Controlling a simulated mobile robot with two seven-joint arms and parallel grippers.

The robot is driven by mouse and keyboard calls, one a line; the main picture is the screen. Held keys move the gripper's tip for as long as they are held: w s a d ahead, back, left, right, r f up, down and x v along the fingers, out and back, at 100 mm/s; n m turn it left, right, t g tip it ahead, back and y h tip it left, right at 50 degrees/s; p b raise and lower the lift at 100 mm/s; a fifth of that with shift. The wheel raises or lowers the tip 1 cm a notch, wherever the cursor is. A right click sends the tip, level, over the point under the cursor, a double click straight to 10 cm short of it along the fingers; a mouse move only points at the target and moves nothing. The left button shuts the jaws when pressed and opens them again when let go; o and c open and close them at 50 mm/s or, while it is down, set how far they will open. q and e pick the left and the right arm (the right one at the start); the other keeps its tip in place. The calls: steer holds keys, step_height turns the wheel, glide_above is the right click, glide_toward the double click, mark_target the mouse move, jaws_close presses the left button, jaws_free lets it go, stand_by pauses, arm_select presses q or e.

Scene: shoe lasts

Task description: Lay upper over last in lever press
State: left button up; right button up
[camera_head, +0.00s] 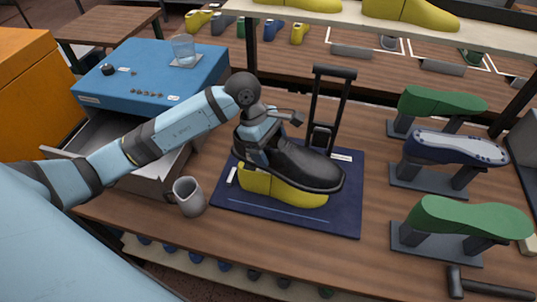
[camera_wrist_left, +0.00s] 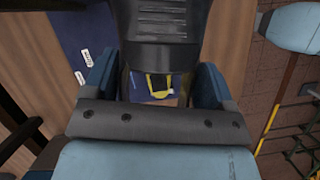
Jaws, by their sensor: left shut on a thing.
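The upper (camera_head: 295,165) is a black shoe with a thick sole edge. It sits on or just above the yellow last (camera_head: 285,192), which stands in the press on a dark blue mat (camera_head: 345,206). My left gripper (camera_head: 262,143) is shut on the upper at its heel end. In the left wrist view the black upper (camera_wrist_left: 163,30) fills the space between the fingers, and a bit of yellow shows below it. The press's black lever frame (camera_head: 330,105) stands upright behind the upper. I cannot tell whether the upper is fully seated. My right gripper is out of view.
A grey mug (camera_head: 188,196) stands left of the mat near an open drawer (camera_head: 130,150). Several stands with green and dark blue lasts (camera_head: 465,222) fill the right side. A hammer (camera_head: 485,289) lies at front right. A shelf (camera_head: 350,18) overhangs the back.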

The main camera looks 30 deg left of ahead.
mark_target(268, 177)
arm_select(q)
steer(key=shift+w+a+f+n+t, duration=0.1)
steer(key=shift+a+f+n+t, duration=0.15)
steer(key=shift+n, duration=0.25)
steer(key=shift+f+n+t, duration=0.15)
steer(key=shift+f+n, duration=0.15)
steer(key=shift+n, duration=0.2)
steer(key=shift+f+b, duration=0.6)
steer(key=shift+f, duration=0.55)
steer(key=p, duration=0.3)
steer(key=shift+f, duration=0.35)
steer(key=shift+f+b, duration=0.8)
steer(key=shift+f, duration=1.15)
steer(key=shift+f+b, duration=1.4)
steer(key=shift+f, duration=1.45)
